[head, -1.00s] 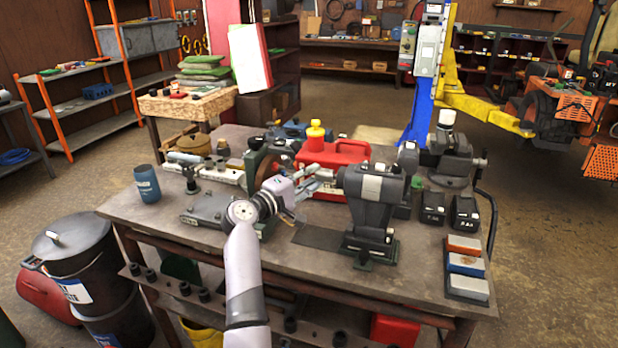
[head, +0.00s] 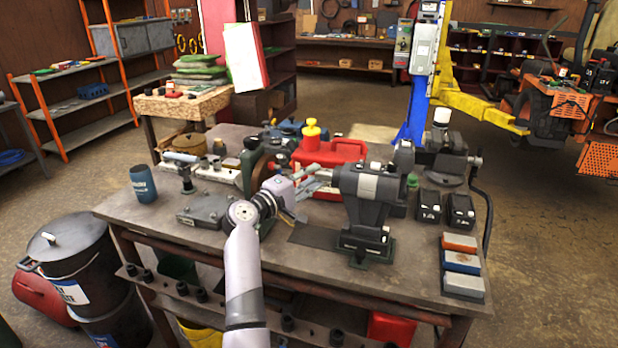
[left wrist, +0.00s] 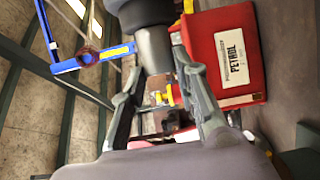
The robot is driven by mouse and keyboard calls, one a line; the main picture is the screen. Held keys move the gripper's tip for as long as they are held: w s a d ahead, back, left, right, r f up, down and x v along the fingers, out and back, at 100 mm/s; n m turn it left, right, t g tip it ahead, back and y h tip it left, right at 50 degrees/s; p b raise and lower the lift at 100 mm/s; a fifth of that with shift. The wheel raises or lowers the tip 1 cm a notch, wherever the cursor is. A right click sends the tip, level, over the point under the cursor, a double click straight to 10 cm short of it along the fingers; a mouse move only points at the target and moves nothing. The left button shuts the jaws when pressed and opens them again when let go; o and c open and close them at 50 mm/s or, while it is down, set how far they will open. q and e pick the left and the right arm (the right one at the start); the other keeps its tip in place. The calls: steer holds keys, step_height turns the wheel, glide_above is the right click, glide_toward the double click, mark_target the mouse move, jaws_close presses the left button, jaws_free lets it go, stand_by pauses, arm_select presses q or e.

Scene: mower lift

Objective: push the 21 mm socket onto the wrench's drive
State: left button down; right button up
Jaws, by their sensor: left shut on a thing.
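The wrench (head: 366,186) is a dark grey, bulky tool standing in a dark cradle on the workbench, its nose pointing left. My left gripper (head: 318,181) is at that nose, coming in from the left. In the left wrist view, my left gripper (left wrist: 158,68) is shut on a dark grey cylinder that looks like the 21 mm socket (left wrist: 154,48). The socket lines up with the wider, darker wrench nose (left wrist: 143,12) and appears to meet it. The drive is hidden, so I cannot tell how far the socket sits on it. My right gripper is not in view.
A red petrol can (head: 330,153) stands close behind my left gripper, also seen in the left wrist view (left wrist: 216,60). A blue cup (head: 143,184), a grey metal block (head: 203,210), black batteries (head: 429,206) and coloured blocks (head: 462,262) lie around the workbench (head: 330,270).

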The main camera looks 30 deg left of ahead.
arm_select(q)
steer(key=c, duration=1.2)
jaws_free()
steer(key=shift+a, duration=0.1)
